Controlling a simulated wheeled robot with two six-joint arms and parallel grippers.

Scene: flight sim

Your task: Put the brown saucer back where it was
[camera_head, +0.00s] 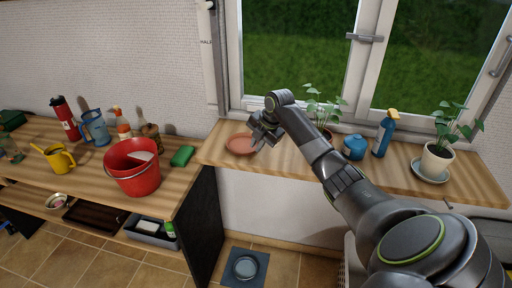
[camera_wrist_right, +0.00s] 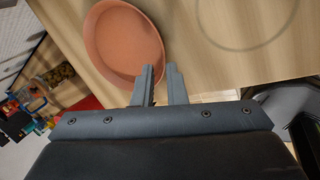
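The brown saucer (camera_head: 240,144) lies on the left end of the wooden windowsill (camera_head: 288,163). It fills the upper left of the right wrist view (camera_wrist_right: 122,40). My right gripper (camera_head: 260,137) is at the saucer's right side. In the right wrist view its two fingers (camera_wrist_right: 160,70) stand a little apart with a narrow gap between them. The left finger overlaps the saucer's rim; I cannot tell whether it touches. A faint ring mark (camera_wrist_right: 247,51) shows on the bare wood right of the saucer. My left gripper is not in view.
A plant pot (camera_head: 437,163) on a saucer, a blue spray bottle (camera_head: 383,136), a blue jar (camera_head: 354,147) and another plant (camera_head: 325,112) stand along the sill. A lower counter at left holds a red bucket (camera_head: 132,172) and a green sponge (camera_head: 182,156). The window is behind.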

